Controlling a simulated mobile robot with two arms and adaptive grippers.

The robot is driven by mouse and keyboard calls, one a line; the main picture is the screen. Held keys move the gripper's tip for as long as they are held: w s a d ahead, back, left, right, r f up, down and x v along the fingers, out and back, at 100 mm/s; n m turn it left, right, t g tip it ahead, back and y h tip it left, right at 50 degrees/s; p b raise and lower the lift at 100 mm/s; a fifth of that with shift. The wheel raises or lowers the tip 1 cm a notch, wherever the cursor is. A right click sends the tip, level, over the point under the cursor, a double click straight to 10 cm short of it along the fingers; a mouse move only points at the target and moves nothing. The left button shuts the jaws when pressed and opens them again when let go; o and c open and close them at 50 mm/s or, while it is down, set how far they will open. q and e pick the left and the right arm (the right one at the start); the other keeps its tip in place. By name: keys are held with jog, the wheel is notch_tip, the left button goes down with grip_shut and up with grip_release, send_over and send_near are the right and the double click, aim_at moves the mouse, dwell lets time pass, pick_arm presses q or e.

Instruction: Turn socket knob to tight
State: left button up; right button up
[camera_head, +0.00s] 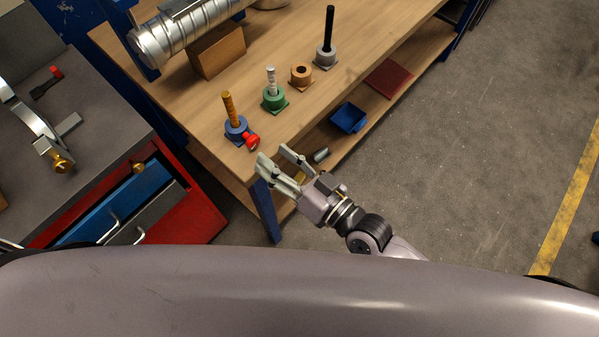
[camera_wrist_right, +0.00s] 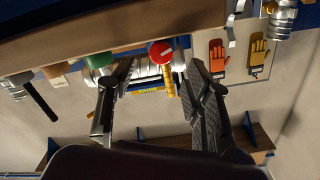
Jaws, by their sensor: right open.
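The red socket knob (camera_head: 251,141) sticks out from the side of the blue socket (camera_head: 235,129) at the near corner of the wooden workbench. An orange-yellow rod stands upright in this socket. My right gripper (camera_head: 272,157) is open and empty just off the bench edge, close to the knob but apart from it. In the right wrist view, the red knob (camera_wrist_right: 160,52) appears between the two spread fingers (camera_wrist_right: 158,72), beyond their tips. The knob's turn position cannot be told. My left gripper is not in view.
A green socket (camera_head: 274,98), a copper-coloured socket (camera_head: 301,75) and a grey socket (camera_head: 325,57) stand along the bench edge. A silver duct (camera_head: 190,28) lies behind them. A blue bin (camera_head: 348,118) sits on the lower shelf. The floor at right is clear.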

jog(key=v, duration=0.7)
jog(key=shift+d, duration=0.1)
jog(key=w+d+f+g+h, duration=0.1)
jog(key=d+f+h, duration=0.3)
jog(key=f, duration=0.6)
jog(key=w+d+f+m+h, duration=0.1)
jog(key=w+d+f+h, duration=0.1)
jog(key=d+f, duration=0.65)
jog(key=w+d+f+g+h, duration=0.1)
jog(key=d+f+h, duration=0.15)
jog(key=f, duration=0.95)
jog(key=s+d+f+m+g+h, duration=0.1)
jog(key=s+d+f+g+h, duration=0.45)
jog(key=s+f, duration=0.7)
jog(key=s+d+f+g, duration=0.1)
jog(key=s+d+f, duration=0.1)
jog(key=s+f, duration=0.2)
jog(key=s+d+f+m+g, duration=0.1)
jog(key=s+f, duration=0.3)
jog(key=s, duration=0.7)
jog(key=shift+d, duration=0.4)
